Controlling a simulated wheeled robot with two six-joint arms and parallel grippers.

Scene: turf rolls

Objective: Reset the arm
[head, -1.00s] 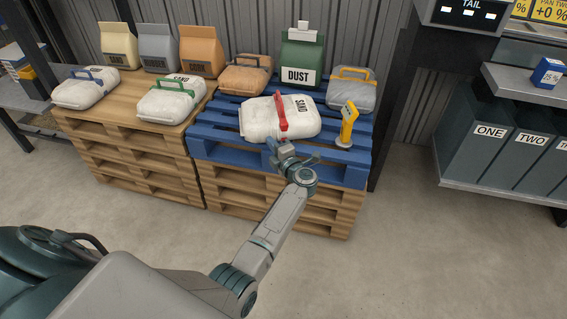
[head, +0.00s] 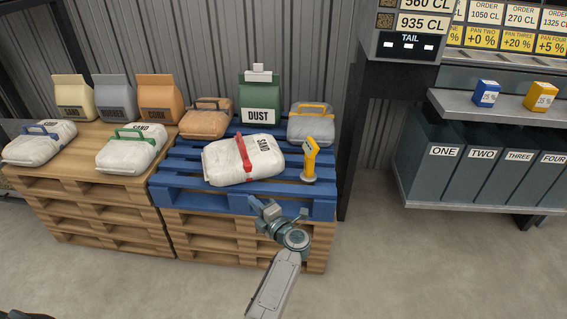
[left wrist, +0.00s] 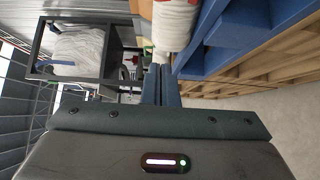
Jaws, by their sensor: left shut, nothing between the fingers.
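My left gripper (head: 262,207) is shut and empty in front of the blue pallet's near edge, apart from the bags. Its closed fingers (left wrist: 160,85) show in the middle of the left wrist view. A white SAND bag with a red handle (head: 240,160) lies on the blue pallet (head: 215,200) beyond the gripper. A yellow handheld device (head: 310,158) stands upright to the bag's right. My right gripper is in neither view.
A green DUST bag (head: 259,100), a tan bag (head: 206,120) and a grey bag (head: 311,125) are at the back of the blue pallet. The wooden pallet stack (head: 85,180) on the left bears several bags. Numbered bins (head: 480,165) stand right. The floor in front is clear.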

